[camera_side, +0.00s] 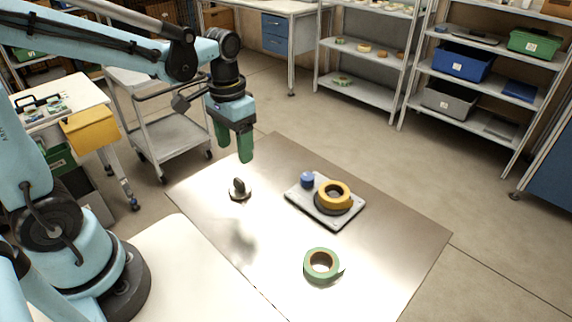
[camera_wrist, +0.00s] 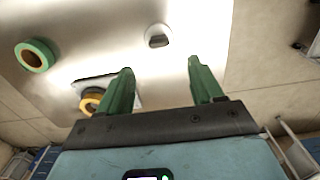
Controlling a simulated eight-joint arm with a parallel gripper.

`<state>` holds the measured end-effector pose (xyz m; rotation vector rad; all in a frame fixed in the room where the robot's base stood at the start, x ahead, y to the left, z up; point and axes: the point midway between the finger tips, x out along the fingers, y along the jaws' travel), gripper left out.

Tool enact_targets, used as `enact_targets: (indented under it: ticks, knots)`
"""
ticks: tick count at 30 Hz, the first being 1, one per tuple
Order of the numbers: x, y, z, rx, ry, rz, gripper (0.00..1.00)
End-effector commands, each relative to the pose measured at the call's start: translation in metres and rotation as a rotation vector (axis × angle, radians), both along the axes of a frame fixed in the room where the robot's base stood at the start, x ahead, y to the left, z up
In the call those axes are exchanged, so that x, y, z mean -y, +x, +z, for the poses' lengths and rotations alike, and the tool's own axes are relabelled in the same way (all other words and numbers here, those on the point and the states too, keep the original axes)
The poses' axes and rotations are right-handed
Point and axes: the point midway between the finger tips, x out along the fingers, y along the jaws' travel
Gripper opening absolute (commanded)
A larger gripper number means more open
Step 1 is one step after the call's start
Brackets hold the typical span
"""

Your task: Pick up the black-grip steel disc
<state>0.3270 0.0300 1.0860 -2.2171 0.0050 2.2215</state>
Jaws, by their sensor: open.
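The steel disc with an upright black grip (camera_side: 240,192) stands on the shiny metal work surface (camera_side: 385,262), toward its back left. In the wrist view the disc (camera_wrist: 158,36) shows small, ahead of and between the fingertips, with its grip dark on top. My gripper (camera_side: 232,153) has green fingers and hangs above the surface, higher than the disc and apart from it. In the wrist view its fingers (camera_wrist: 160,66) are spread with nothing between them.
A grey tray (camera_side: 347,216) right of the disc carries a yellow tape reel (camera_side: 334,187), a dark ring under it and a blue knob (camera_side: 307,180). A green tape reel (camera_side: 311,268) lies nearer the front. Bare surface surrounds the disc.

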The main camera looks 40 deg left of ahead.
Motion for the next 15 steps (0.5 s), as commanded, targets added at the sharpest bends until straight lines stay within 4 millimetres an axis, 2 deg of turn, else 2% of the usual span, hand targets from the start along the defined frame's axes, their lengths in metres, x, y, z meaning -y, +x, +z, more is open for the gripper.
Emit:
enact_targets:
  ticks: [6,15]
  knots:
    - [0.000,0.001,-0.029,0.002,0.000,0.000,0.66]
    - [0.000,0.000,-0.045,0.002,0.000,0.000,0.66]
